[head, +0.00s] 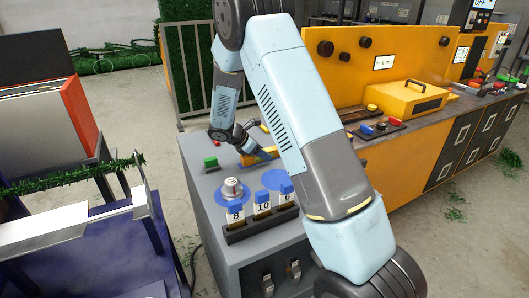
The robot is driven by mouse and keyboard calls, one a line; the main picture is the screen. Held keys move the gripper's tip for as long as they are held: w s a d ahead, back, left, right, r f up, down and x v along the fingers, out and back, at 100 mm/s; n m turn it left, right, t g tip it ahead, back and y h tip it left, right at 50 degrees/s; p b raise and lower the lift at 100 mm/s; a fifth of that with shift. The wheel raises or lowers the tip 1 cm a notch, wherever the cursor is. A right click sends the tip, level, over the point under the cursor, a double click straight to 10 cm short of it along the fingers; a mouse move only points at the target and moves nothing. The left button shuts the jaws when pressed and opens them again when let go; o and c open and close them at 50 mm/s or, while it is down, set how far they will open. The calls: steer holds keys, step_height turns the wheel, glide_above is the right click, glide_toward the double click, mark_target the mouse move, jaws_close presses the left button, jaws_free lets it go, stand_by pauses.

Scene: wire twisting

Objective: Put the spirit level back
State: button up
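A yellow bar, which looks like the spirit level (250,159), lies at the far part of the grey cabinet top (206,186). Its right part is hidden behind my arm. My gripper (264,154) points down and to the right at the bar, with its dark fingers over or against it. The fingers are too small and overlapped to tell whether they are open or shut on the bar.
A green block (210,162), a round silver-and-red item (232,187) on a blue disc and a dark rack (262,227) of numbered blue-topped pieces stand on the cabinet. A yellow workbench (428,145) stands to the right, a purple table (95,262) to the left.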

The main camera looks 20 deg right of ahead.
steer(key=shift+o, duration=0.2)
steer(key=shift+r, duration=0.1)
steer(key=v, duration=1.2)
steer(key=s+d+r+m+y, duration=0.2)
steer(key=s+d+r+m, duration=0.25)
steer(key=s+r, duration=0.35)
steer(key=s+d+r+m+y, duration=0.3)
steer(key=s+r+m, duration=0.3)
steer(key=s+r, duration=0.25)
steer(key=s+d+r+m+t+y, duration=0.1)
steer(key=s+m, duration=0.4)
steer(key=s, duration=0.5)
steer(key=s+d+r+m+t+y, duration=0.1)
steer(key=s+m, duration=0.4)
steer(key=s, duration=0.5)
step_height(320, 180, up, 3)
steer(key=shift+s+d+f+t+y, duration=0.15)
steer(key=shift+s+f+t+y, duration=0.2)
steer(key=shift+t+y, duration=0.55)
steer(key=shift+s+r, duration=0.1)
